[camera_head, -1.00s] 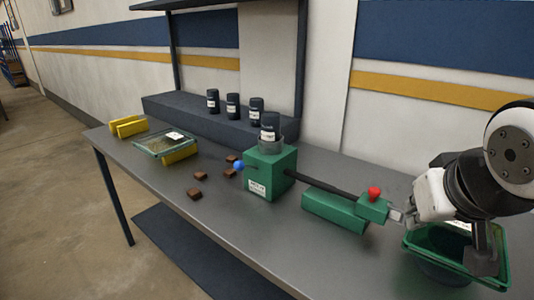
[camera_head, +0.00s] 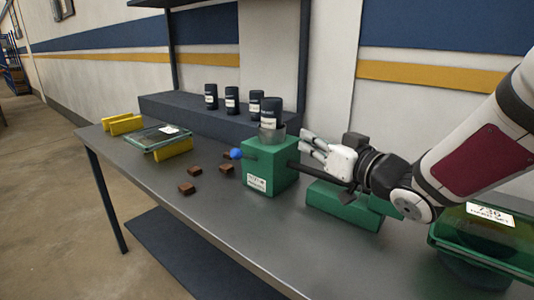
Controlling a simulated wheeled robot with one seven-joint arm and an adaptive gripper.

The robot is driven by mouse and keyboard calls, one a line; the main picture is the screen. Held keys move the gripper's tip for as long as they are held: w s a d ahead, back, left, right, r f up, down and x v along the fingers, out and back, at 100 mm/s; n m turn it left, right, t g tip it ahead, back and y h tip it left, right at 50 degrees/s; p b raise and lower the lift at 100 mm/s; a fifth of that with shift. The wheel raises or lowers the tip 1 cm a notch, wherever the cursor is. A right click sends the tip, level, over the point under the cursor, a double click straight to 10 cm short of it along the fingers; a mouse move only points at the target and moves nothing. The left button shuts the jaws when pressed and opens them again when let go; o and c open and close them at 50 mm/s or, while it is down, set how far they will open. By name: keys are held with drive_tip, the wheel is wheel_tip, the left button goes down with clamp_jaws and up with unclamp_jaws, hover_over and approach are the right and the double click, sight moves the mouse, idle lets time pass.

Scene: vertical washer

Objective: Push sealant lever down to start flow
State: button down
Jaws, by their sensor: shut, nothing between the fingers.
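The green dispenser box (camera_head: 270,165) stands on the bench with a dark labelled bottle (camera_head: 271,112) upright in a clear cup on its top. A short lever with a blue ball (camera_head: 237,154) sticks out of its left side. A dark rod (camera_head: 312,172) leaves its right side and runs behind my arm. My gripper (camera_head: 304,147) is shut and empty, just right of the bottle and cup and above the rod, its fingers pointing left. It appears apart from the blue ball, with the box between. The red knob is hidden.
Several brown blocks (camera_head: 187,188) lie left of the box. A glass-like tray (camera_head: 155,138) and yellow pieces (camera_head: 125,125) sit farther left. Dark bottles (camera_head: 231,100) stand on the rear ledge. A green bin (camera_head: 487,240) is at right, and a green block (camera_head: 343,205) lies below my arm.

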drive_tip(key=shift+s+a+f+n+g+y+b, duration=0.3)
drive_tip(key=shift+a+y, duration=0.3)
drive_tip(key=shift+y, duration=0.35)
drive_tip(key=shift+s+a+f+n+g+y+b, duration=0.2)
drive_tip(key=shift+a+n+g+y+b, duration=0.1)
drive_tip(key=shift+a+y, duration=0.5)
drive_tip(key=shift+s+a+f+n+g+y+b, duration=0.25)
drive_tip(key=shift+a+y, duration=0.2)
drive_tip(key=shift+y, duration=0.6)
drive_tip(key=r, duration=0.2)
hover_over(245, 156)
drive_tip(key=r+v, duration=0.1)
drive_tip(key=v, duration=0.4)
drive_tip(key=a+f, duration=0.1)
drive_tip(key=a+f+b, duration=0.1)
drive_tip(key=f, duration=0.1)
drive_tip(key=shift+f, duration=0.25)
drive_tip(key=shift+b, duration=0.35)
drive_tip(key=shift+s+a+f+n+b, duration=0.1)
drive_tip(key=shift+f+n+b, duration=0.1)
drive_tip(key=shift+n+b, duration=0.2)
